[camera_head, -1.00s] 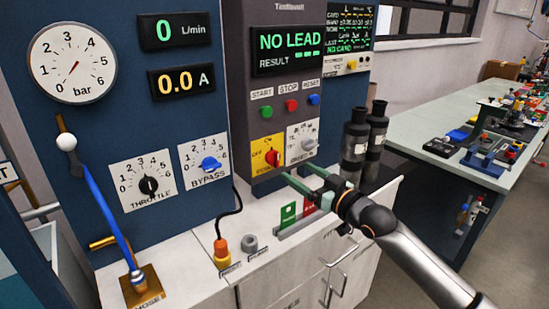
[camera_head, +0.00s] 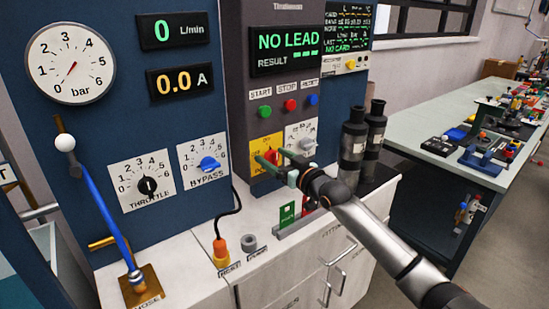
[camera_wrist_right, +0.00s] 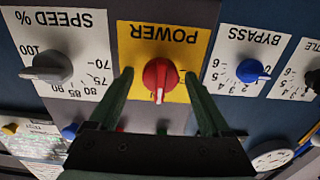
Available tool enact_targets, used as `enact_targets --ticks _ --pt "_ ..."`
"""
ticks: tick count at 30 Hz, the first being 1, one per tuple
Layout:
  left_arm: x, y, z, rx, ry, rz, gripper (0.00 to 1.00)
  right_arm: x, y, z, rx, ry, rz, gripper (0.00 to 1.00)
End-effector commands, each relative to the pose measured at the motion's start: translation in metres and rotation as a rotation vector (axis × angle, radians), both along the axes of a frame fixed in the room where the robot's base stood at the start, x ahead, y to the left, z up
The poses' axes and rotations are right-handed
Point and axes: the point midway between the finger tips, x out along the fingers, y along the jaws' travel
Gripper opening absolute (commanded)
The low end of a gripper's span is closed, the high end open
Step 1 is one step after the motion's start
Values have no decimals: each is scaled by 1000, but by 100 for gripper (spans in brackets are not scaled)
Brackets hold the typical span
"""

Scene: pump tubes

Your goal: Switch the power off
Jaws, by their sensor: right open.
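The power switch is a red knob on a yellow plate (camera_head: 256,142) on the grey panel, below the start button. In the right wrist view, which shows the panel upside down, the red knob (camera_wrist_right: 160,74) has a white pointer mark directed away from the word POWER. My right gripper (camera_head: 271,160) is at the plate, and its green fingers partly hide the knob in the head view. In the right wrist view the open fingers (camera_wrist_right: 158,76) lie on either side of the knob, with gaps between. My left gripper is not in view.
The grey speed knob (camera_head: 306,143) is close beside the power plate. The blue bypass knob (camera_head: 208,163) is on the blue panel to the left. Black cylinders (camera_head: 355,140) stand right of my gripper. The green card (camera_head: 287,212) is on the counter below.

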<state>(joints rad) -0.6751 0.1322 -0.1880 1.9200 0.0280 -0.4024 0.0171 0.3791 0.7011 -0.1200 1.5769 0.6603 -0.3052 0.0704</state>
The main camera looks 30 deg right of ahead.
Motion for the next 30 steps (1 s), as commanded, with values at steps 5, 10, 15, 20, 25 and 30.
enact_targets --ticks 5,10,15,20,25,30 --pt "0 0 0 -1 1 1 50 0 0 0 0 0 0 82" --pt "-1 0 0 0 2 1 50 0 0 0 0 0 0 65" --pt "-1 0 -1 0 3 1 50 0 0 0 0 0 0 46" --pt "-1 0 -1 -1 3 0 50 0 0 0 0 0 0 28" --pt "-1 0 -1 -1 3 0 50 0 0 0 0 0 0 9" --pt "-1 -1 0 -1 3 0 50 0 0 0 -1 1 0 0"
